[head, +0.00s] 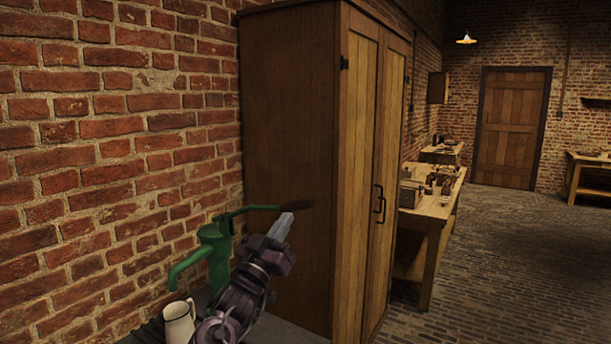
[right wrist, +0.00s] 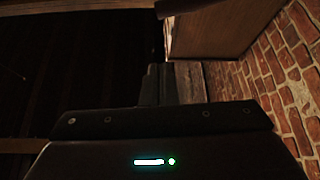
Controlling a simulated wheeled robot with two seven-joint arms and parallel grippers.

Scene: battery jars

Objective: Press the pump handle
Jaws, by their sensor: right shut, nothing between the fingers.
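The green pump (head: 215,250) stands on a dark counter by the brick wall in the head view, its spout pointing left. Its handle (head: 262,208) reaches out to the right and ends in a brown grip (head: 297,206). My right gripper (head: 287,218) is shut and empty, its fingertips close below the brown grip; I cannot tell whether they touch it. In the right wrist view the gripper's fingers (right wrist: 158,85) show dark, and the pump is not recognizable there. My left gripper is not in view.
A tall wooden cabinet (head: 290,120) rises right behind the handle. A workbench (head: 432,215) with several jars and tools stands farther right. The brick floor (head: 510,270) is clear.

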